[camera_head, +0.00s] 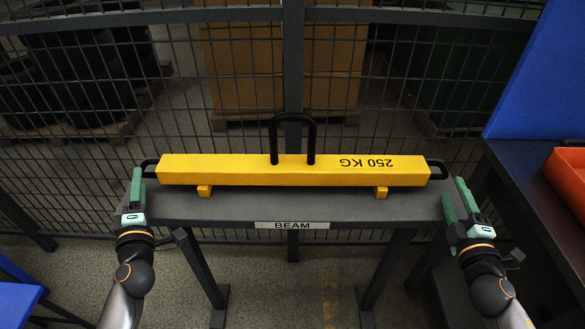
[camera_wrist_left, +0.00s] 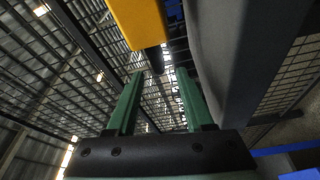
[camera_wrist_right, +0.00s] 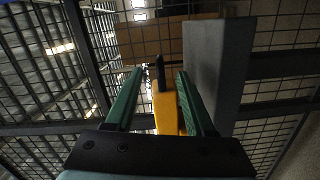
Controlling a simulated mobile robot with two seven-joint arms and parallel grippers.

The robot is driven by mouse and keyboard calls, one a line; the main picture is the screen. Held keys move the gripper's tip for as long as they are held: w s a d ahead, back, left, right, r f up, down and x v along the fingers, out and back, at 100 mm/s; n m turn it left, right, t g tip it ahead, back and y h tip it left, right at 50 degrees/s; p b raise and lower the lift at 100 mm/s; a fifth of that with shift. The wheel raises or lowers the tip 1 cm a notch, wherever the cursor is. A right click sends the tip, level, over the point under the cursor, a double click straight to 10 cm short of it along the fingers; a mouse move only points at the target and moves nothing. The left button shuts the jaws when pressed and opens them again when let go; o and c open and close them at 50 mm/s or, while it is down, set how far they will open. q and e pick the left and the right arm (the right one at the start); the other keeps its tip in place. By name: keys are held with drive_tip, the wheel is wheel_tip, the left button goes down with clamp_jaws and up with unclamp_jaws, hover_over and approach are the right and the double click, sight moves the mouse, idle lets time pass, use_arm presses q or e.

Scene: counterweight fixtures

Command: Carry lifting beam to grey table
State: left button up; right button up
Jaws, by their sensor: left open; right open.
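The yellow lifting beam (camera_head: 230,170), marked 250 KG upside down, rests level on two yellow blocks on a dark grey table labelled BEAM (camera_head: 200,207). It has a black loop on top and a black handle at each end. My left gripper (camera_head: 136,187) is open at the left end handle (camera_head: 149,168); in the left wrist view that handle (camera_wrist_left: 155,58) shows between and beyond the fingertips. My right gripper (camera_head: 456,196) is open just outside the right end handle (camera_head: 438,169). In the right wrist view that handle (camera_wrist_right: 160,70) lies between the fingers. I cannot tell contact.
A wire mesh fence (camera_head: 180,60) stands close behind the table. At right is a dark table (camera_head: 520,180) with an orange bin (camera_head: 570,180) and a blue panel (camera_head: 540,90). A blue surface (camera_head: 15,300) is at lower left. Floor shows beneath the table.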

sight(446, 170)
use_arm(q)
drive_tip(key=x, duration=0.7)
drive_tip(key=shift+w+a, duration=0.1)
drive_tip(key=shift+w, duration=0.15)
use_arm(e)
drive_tip(key=w, duration=0.7)
drive_tip(key=shift+w+d, duration=0.2)
drive_tip(key=shift+w, duration=0.05)
use_arm(q)
clamp_jaws()
use_arm(e)
clamp_jaws()
use_arm(q)
drive_tip(key=shift+f, duration=0.15)
drive_tip(key=shift+r, duration=0.35)
use_arm(e)
drive_tip(key=shift+r, duration=0.3)
